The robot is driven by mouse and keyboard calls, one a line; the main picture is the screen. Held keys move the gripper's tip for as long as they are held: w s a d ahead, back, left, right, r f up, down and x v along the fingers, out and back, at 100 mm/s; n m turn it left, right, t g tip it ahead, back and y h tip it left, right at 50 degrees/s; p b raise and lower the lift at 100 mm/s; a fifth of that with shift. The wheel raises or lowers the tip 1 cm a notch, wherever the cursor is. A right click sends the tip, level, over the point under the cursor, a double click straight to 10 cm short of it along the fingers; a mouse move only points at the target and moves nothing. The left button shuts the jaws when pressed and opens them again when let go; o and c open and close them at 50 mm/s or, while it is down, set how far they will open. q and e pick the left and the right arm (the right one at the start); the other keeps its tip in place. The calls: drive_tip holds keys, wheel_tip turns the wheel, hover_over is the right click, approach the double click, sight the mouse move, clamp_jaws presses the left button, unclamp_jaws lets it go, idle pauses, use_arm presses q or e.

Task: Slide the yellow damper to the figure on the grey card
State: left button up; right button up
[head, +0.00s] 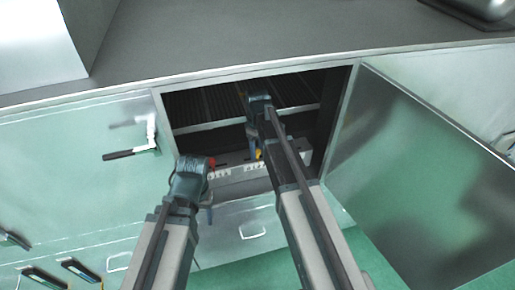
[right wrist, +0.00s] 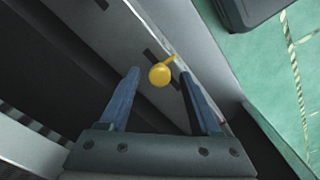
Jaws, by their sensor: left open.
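The yellow damper (right wrist: 160,74) is a round yellow knob with a small pointer, set at a dark slot in a grey panel. It also shows in the head view (head: 258,154), partly hidden by my right gripper (head: 254,135). In the right wrist view my right gripper (right wrist: 159,70) is open, one finger on each side of the knob, with a gap on both sides. My left gripper (head: 200,175) is open and empty, to the left near a red knob (head: 211,163). I cannot make out a grey card or its figure.
The panel (head: 303,150) sits at the front of an open cabinet with racks (head: 205,127) inside. Small white scale marks (head: 220,172) show on it. An open door (head: 430,170) stands on the right.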

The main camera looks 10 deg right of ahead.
sight(257, 151)
wheel_tip(257, 151, up, 8)
drive_tip(key=p, duration=0.7)
drive_tip(key=shift+f+p, duration=0.2)
drive_tip(key=shift+p, duration=0.1)
drive_tip(key=shift+f, duration=0.1)
drive_tip(key=shift+s, duration=0.15)
drive_tip(key=s+a+f+m+b, duration=0.2)
drive_tip(key=s+a, duration=0.1)
drive_tip(key=s, duration=0.4)
drive_tip(key=s+a+f+m+b, duration=0.1)
drive_tip(key=s+a, duration=0.3)
drive_tip(key=s, duration=0.4)
drive_tip(key=s+a+f+m+h+b, duration=0.1)
drive_tip(key=s+a+f+m+b, duration=0.1)
drive_tip(key=s, duration=0.6)
drive_tip(key=shift+a+f+m+b, duration=0.3)
drive_tip(key=shift+a+f+b, duration=0.65)
drive_tip(key=shift+a, duration=0.25)
